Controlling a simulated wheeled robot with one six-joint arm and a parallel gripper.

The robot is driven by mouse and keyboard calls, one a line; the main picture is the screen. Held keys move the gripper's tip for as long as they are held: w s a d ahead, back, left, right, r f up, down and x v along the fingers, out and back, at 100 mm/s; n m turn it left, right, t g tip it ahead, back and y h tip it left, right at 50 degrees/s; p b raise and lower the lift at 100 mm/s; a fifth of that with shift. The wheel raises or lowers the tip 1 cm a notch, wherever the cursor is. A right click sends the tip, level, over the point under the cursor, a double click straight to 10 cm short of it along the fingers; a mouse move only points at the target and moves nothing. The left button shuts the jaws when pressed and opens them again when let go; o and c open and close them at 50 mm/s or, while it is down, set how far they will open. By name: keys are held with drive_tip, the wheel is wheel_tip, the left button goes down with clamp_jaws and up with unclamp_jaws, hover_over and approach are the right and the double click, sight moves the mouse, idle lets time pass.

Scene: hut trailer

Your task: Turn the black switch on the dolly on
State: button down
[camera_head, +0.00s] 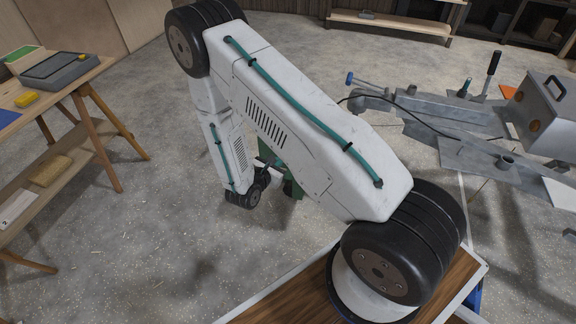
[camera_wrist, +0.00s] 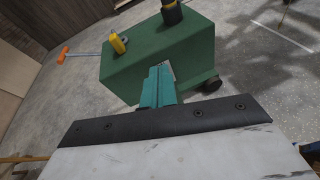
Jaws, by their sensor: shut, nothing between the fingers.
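A green box-like body (camera_wrist: 125,72) fills the upper middle of the wrist view, with a dark wheel (camera_wrist: 212,85) at its right side; it may be the dolly. In the head view, a small part of a green object (camera_head: 293,187) shows behind my arm. I cannot make out a black switch for certain. My gripper (camera_wrist: 158,84) shows as teal fingers, shut and empty, in front of the green body in the wrist view. I cannot tell whether they touch it. In the head view my arm hides the fingers.
A yellow item (camera_wrist: 117,42) and a black upright item (camera_wrist: 171,13) are on the green body. An orange-headed tool (camera_wrist: 63,55) is beyond it. A wooden workbench (camera_head: 72,84) stands left; a grey metal frame (camera_head: 455,110) with levers stands right. Speckled floor between is open.

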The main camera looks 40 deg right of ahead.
wheel_tip(320, 180, down, 10)
drive_tip(key=s+a+n+t+y, duration=0.1)
drive_tip(key=s+a+n+y, duration=0.1)
drive_tip(key=n, duration=0.1)
drive_tip(key=shift+a+f+n+t, duration=0.2)
drive_tip(key=shift+n+t, duration=0.1)
drive_tip(key=shift+n, duration=0.1)
drive_tip(key=shift+d, duration=0.1)
drive_tip(key=r+x, duration=0.2)
drive_tip(key=x, duration=1)
drive_tip(key=shift+w+d+r, duration=0.15)
drive_tip(key=shift+w+d, duration=0.35)
drive_tip(key=shift+d, duration=0.05)
drive_tip(key=shift+a, duration=0.1)
